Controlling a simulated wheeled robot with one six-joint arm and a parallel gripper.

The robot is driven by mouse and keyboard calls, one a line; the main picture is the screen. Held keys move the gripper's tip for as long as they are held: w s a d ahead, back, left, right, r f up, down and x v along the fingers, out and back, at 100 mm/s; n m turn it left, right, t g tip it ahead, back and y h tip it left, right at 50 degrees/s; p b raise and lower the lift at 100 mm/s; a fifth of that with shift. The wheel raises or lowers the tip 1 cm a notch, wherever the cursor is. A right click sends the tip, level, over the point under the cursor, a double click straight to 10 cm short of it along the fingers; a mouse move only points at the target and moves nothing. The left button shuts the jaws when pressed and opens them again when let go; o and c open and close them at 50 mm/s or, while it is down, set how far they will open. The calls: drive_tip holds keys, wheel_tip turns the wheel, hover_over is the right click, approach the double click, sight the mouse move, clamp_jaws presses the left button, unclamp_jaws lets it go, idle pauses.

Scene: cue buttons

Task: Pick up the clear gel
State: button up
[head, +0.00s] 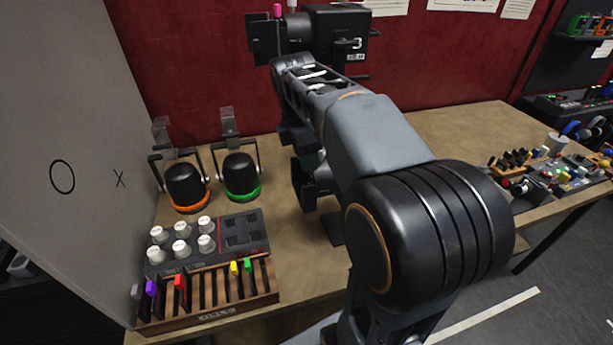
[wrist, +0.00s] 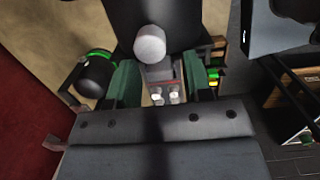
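A wooden rack (head: 215,312) at the front left of the table holds upright gels with coloured tabs: purple, red, yellow and green. A grey tab (head: 137,291) stands at its left end; I cannot tell for sure that it marks the clear gel. In the wrist view, part of the rack with yellow and green tabs (wrist: 213,80) shows right of my gripper. My gripper (wrist: 160,82) is open, its green-padded fingers apart with no gel between them. In the head view it is partly hidden behind my arm, over the table right of the rack.
A control box (head: 240,228) with white knobs stands behind the rack. Two black lamps, orange-ringed (head: 186,186) and green-ringed (head: 240,175), stand farther back. A grey panel (head: 70,130) borders the left. Small gear (head: 555,175) crowds the far right.

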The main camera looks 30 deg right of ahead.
clamp_jaws()
drive_tip(key=shift+r, duration=0.1)
idle(0.3)
wheel_tip(320, 180, up, 18)
drive_tip(key=p, duration=0.2)
drive_tip(key=shift+p, duration=0.3)
idle(0.6)
